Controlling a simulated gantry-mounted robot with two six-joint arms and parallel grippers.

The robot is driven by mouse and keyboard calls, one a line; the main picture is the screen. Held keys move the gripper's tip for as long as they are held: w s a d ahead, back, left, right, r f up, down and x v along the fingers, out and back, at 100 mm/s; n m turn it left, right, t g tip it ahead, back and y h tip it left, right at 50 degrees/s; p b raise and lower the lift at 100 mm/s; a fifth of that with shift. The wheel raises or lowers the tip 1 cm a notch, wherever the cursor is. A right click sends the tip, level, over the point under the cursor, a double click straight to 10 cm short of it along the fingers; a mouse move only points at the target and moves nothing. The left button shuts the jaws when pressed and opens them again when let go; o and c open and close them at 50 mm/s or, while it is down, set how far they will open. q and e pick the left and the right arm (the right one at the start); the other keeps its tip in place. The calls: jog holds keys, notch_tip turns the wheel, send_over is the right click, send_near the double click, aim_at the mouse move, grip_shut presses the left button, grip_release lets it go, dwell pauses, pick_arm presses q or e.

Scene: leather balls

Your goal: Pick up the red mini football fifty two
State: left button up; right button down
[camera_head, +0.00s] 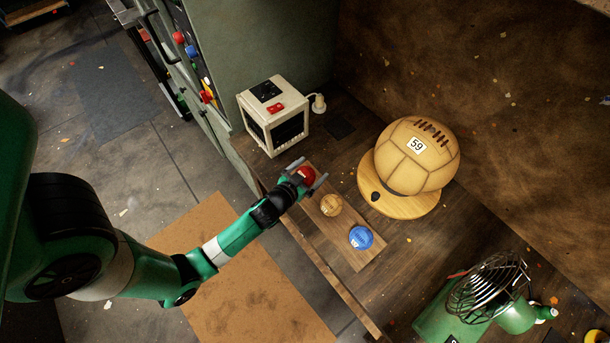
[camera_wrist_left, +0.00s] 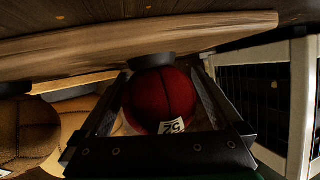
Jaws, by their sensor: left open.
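The red mini football (camera_head: 307,175) sits at the far left end of a wooden board (camera_head: 372,274) on the workbench. In the left wrist view the red ball (camera_wrist_left: 158,92) fills the space between my fingers, with an upside-down white label reading 52. My left gripper (camera_head: 309,171) is open, with one finger on each side of the ball. Whether the fingers touch it, I cannot tell. A tan mini ball (camera_head: 331,204) and a blue mini ball (camera_head: 361,238) lie in line on the same board. My right gripper is out of view.
A cream box device (camera_head: 274,115) stands close behind the red ball. A large tan ball marked 59 (camera_head: 414,160) rests on a round wooden stand (camera_head: 399,205) to the right. A green caged device (camera_head: 480,300) is at the lower right. Dark bench top is clear between them.

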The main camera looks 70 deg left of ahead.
aim_at(313, 180)
pick_arm(q)
jog(key=c, duration=1.3)
jog(key=shift+r, duration=0.1)
jog(key=shift+r+p, duration=0.4)
jog(key=shift+r, duration=0.15)
jog(key=r, duration=0.1)
jog(key=r+p, duration=0.1)
jog(key=shift+d+r, duration=0.25)
jog(key=shift+r, duration=0.1)
jog(key=d+r, duration=0.2)
jog(key=r, duration=0.1)
jog(key=d+r+p, duration=0.1)
jog(key=shift+s+d+r, duration=0.25)
jog(key=shift+s+d, duration=0.15)
jog(key=d+r+p, duration=0.1)
jog(key=d+p, duration=0.2)
jog(key=s+d+r+p, duration=0.1)
jog(key=d+r+p, duration=0.1)
jog(key=d+p, duration=0.1)
jog(key=s+d+r+p, duration=0.1)
jog(key=d+p, duration=0.2)
jog(key=shift+s+d+r+p, duration=0.15)
jog(key=shift+d+r+p, duration=0.05)
jog(key=shift+r+p, duration=0.15)
